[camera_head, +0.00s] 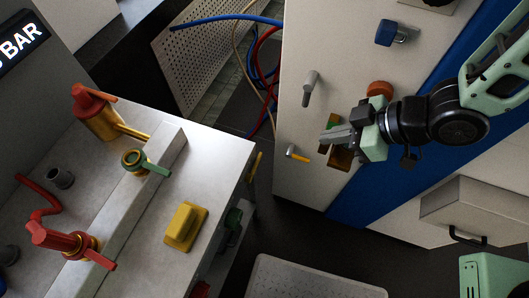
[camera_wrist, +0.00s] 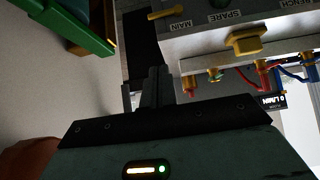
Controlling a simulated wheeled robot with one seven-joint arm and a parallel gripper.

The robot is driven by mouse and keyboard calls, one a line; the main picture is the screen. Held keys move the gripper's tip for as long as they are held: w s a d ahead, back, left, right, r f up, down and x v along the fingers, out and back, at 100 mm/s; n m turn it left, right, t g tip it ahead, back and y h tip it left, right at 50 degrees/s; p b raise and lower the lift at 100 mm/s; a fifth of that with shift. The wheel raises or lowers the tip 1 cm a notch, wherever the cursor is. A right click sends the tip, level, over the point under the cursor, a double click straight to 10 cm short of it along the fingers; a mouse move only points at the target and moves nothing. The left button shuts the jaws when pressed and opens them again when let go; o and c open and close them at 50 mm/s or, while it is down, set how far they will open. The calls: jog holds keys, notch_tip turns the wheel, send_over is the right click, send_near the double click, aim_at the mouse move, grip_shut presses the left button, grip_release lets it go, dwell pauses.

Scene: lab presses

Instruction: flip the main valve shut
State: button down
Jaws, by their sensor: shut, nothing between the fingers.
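The main valve's yellow handle (camera_head: 255,165) sticks out at the right edge of the bench in the head view. In the wrist view the yellow handle (camera_wrist: 168,13) lies nearly level beside an upside-down "MAIN" label, at the top edge of the picture. My gripper (camera_head: 327,136) is in front of the pale cabinet, to the right of the valve and clearly apart from it. In the wrist view its fingers (camera_wrist: 158,78) are together with nothing between them. The valve's body is mostly hidden.
The pale cabinet (camera_head: 290,115) carries a grey lever (camera_head: 310,85) and a small yellow-tipped lever (camera_head: 298,153) close to my gripper. The bench top holds a yellow block (camera_head: 185,226). Floor shows between bench and cabinet.

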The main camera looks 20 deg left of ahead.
send_over(254, 167)
jog(key=w+d, duration=0.3)
jog(key=f, duration=1.3)
jog(key=shift+s+f, duration=0.25)
jog(key=shift+f, duration=0.1)
jog(key=f, duration=0.3)
jog(key=shift+a+f, duration=0.15)
jog(key=shift+a, duration=0.05)
jog(key=shift+f, duration=0.55)
jog(key=shift+w, duration=0.1)
